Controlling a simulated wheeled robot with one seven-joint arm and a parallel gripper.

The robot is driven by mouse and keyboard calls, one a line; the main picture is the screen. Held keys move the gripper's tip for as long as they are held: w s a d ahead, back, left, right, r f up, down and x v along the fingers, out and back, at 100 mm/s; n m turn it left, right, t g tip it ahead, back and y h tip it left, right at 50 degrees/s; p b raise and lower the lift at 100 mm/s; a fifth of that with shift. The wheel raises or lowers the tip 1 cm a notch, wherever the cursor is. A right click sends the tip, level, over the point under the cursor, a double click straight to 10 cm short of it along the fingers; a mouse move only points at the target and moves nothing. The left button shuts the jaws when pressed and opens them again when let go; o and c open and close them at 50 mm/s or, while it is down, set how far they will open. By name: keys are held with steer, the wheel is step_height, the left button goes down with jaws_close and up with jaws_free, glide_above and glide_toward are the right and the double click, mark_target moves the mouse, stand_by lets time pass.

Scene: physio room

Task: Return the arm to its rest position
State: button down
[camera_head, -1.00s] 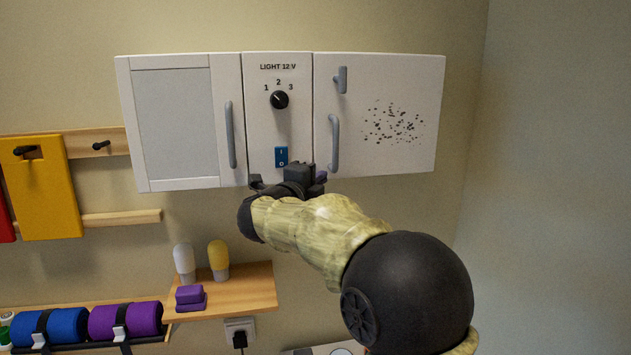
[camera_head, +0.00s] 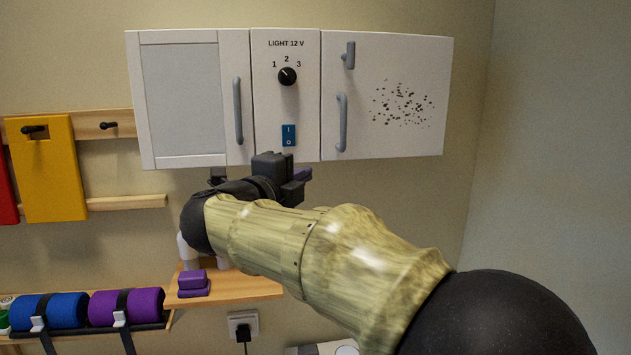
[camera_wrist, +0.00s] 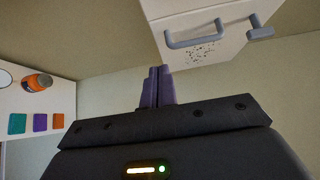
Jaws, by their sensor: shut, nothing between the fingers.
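My arm reaches up from the lower right in the head view, and my gripper (camera_head: 303,174) is at its end, just below the wall cabinet (camera_head: 188,161). In the wrist view my gripper (camera_wrist: 157,88) shows two purple fingers pressed together with nothing between them. The fingers point towards the wall, apart from the cabinet in that view. In the head view the wrist hides most of the fingers.
The cabinet has a dial (camera_head: 288,76), a blue switch (camera_head: 289,135) and door handles (camera_head: 341,123). Below is a wooden shelf (camera_head: 245,287) with purple blocks (camera_head: 193,283); my arm partly hides the bottles there. Rolls (camera_head: 126,307) lie lower left. The right wall is bare.

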steer(key=shift+w+f, duration=0.1)
steer(key=shift+w, duration=0.05)
steer(key=w+d+f+n+t+y, duration=0.2)
steer(key=w+f+n+y, duration=0.45)
steer(key=n, duration=0.55)
steer(key=s+d+f+n+g+y, duration=0.2)
steer(key=f+n, duration=0.1)
steer(key=f, duration=0.4)
steer(key=s+d+f+n+g+y, duration=0.2)
steer(key=s+f+n, duration=0.1)
steer(key=f, duration=0.5)
steer(key=s+d+f+n+g, duration=0.2)
steer(key=s+d+f+g, duration=0.1)
steer(key=s+f, duration=0.3)
steer(key=s+d+f+n+g+h, duration=0.1)
steer(key=s+d+f+g, duration=0.3)
steer(key=s, duration=0.4)
steer(key=s+d+f+n+g+h, duration=0.1)
steer(key=s+d+f+n+g, duration=0.1)
steer(key=s+d+f+g, duration=0.2)
steer(key=s+d+f, duration=0.1)
steer(key=s+f, duration=0.2)
steer(key=f, duration=0.2)
steer(key=shift+s+d+n, duration=0.3)
steer(key=shift+s, duration=0.05)
